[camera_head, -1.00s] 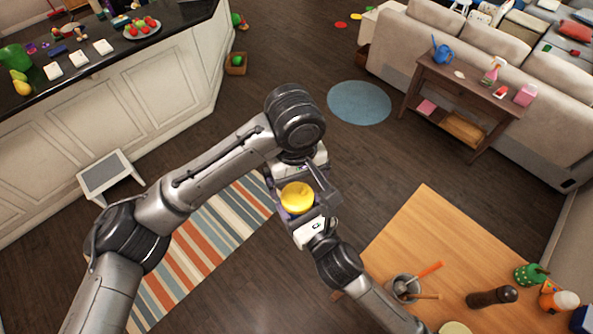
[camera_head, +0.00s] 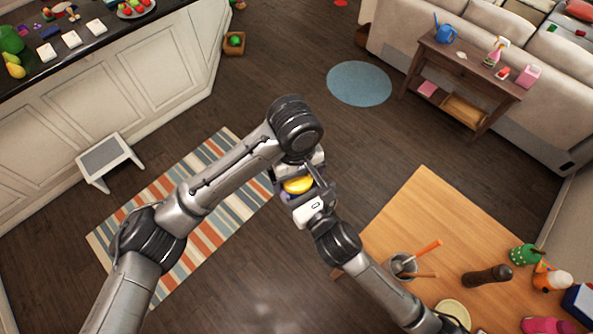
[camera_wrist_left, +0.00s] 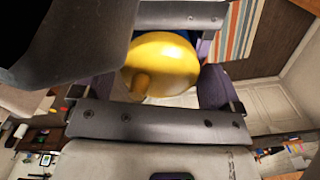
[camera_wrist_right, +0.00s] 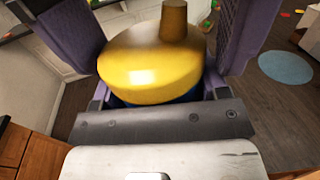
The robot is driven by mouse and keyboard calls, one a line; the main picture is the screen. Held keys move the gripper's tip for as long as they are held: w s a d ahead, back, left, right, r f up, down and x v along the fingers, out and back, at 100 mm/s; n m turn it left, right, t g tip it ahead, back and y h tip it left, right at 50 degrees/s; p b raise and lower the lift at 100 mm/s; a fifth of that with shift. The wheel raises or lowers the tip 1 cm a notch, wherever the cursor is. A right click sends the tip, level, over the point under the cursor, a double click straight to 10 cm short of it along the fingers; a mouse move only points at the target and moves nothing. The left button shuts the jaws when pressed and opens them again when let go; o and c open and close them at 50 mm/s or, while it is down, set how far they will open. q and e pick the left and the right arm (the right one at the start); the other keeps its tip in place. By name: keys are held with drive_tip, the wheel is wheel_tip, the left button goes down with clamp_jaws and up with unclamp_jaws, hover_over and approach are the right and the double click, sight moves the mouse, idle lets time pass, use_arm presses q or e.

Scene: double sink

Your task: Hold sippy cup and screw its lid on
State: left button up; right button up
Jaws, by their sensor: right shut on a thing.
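The sippy cup's yellow lid (camera_head: 298,185) is between my two grippers in the head view. The right wrist view shows the lid (camera_wrist_right: 155,62) with its spout pointing up, and a strip of the blue cup (camera_wrist_right: 190,96) below it. My right gripper (camera_head: 303,196) is shut on the cup, mostly hidden under the lid. My left gripper (camera_head: 296,175) has its fingers spread on either side of the lid, also seen in the left wrist view (camera_wrist_left: 160,80). It looks open, but contact with the lid is hard to judge. The lid sits on or right above the cup; the seam is hidden.
A wooden table (camera_head: 420,215) at lower right holds a utensil pot (camera_head: 402,266), a dark grinder (camera_head: 487,275) and bottles. A counter (camera_head: 110,60) is at upper left. A striped rug (camera_head: 215,165) and open floor lie below the arms.

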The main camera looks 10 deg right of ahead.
use_arm(q)
drive_tip(key=c, duration=0.7)
drive_tip(key=o, duration=0.9)
drive_tip(key=shift+r, duration=2.3)
drive_tip(key=shift+c, duration=0.4)
